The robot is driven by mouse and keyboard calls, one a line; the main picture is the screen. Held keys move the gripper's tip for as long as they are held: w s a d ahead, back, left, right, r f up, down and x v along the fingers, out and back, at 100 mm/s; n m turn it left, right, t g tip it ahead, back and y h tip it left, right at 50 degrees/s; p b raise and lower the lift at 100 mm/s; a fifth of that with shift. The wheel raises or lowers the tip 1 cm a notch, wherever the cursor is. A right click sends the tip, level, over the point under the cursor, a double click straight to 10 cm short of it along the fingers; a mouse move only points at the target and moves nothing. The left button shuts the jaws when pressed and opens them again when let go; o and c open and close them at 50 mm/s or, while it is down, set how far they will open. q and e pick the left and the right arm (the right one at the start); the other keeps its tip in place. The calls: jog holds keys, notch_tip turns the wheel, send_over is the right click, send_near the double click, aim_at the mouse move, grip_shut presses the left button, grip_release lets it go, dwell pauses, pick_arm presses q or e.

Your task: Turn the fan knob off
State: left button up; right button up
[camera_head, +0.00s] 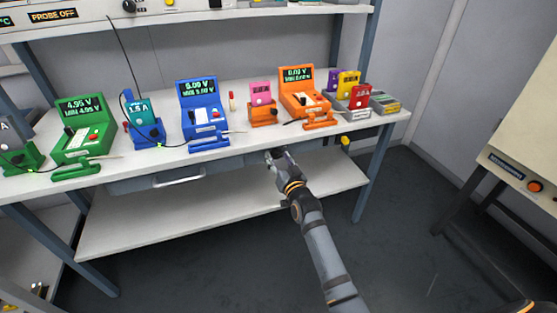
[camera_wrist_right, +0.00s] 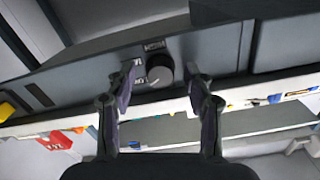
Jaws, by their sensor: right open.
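A round dark grey knob (camera_wrist_right: 160,70) is on the grey front panel under the bench top, in the right wrist view. Small light labels sit beside and above it; I cannot read them surely. A light mark shows on its face, but I cannot tell which setting it points to. My right gripper (camera_wrist_right: 160,80) is open, with one finger on each side of the knob; contact is not clear. In the head view the right gripper (camera_head: 278,155) is at the bench's front edge and hides the knob. My left gripper is not in view.
The white bench (camera_head: 240,150) carries a green meter (camera_head: 84,130), a blue meter (camera_head: 202,112), an orange meter (camera_head: 303,95) and several coloured cells. A grey drawer (camera_head: 170,178) hangs left of my gripper. A lower shelf (camera_head: 190,222) is bare. Open floor lies to the right.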

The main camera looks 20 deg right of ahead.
grip_shut()
dwell(0.4)
